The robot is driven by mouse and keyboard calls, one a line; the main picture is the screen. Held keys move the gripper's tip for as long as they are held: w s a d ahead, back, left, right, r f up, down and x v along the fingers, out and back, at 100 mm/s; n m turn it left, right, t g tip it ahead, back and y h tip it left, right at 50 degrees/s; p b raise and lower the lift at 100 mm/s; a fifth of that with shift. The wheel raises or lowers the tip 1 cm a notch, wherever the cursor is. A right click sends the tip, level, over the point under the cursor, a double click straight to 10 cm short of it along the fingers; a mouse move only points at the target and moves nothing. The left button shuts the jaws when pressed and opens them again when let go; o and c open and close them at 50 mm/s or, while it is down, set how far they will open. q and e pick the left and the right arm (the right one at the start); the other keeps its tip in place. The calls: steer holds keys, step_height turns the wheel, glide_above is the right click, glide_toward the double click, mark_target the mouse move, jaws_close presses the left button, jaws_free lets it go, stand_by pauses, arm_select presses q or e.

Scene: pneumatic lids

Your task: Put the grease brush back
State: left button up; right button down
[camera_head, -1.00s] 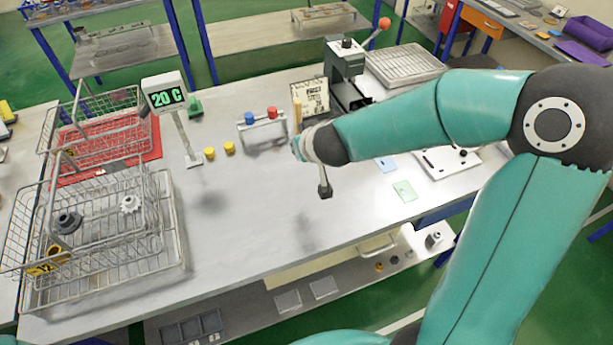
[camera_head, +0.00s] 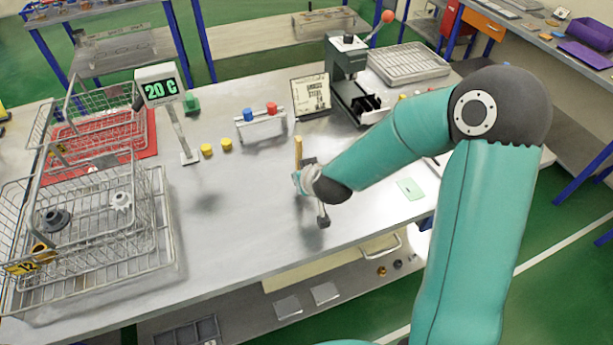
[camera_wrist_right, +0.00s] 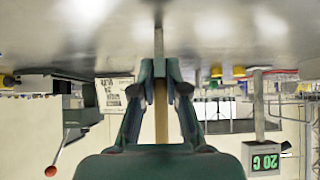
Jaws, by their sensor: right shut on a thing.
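The grease brush is held upright, slightly tilted, above the metal bench. Its light wooden handle (camera_head: 298,152) sticks up above my right gripper (camera_head: 309,182), and its dark lower end (camera_head: 323,220) shows below. In the right wrist view, my right gripper (camera_wrist_right: 160,72) is shut on the brush. There the tan handle (camera_wrist_right: 161,122) runs between the fingers and a grey shaft (camera_wrist_right: 158,42) goes on beyond them. The wrist and forearm hide part of the brush in the head view. My left gripper is not in view.
A small stand with blue and red knobs (camera_head: 261,124) and two yellow caps (camera_head: 207,150) are behind the brush. A 20 C display (camera_head: 160,90) and wire baskets (camera_head: 85,240) are at left. A lever press (camera_head: 345,62) and sign (camera_head: 310,95) are behind. Bare bench lies left of the brush.

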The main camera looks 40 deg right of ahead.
steer(key=shift+s+r, duration=0.1)
steer(key=c, duration=1.6)
jaws_free()
steer(key=o, duration=0.4)
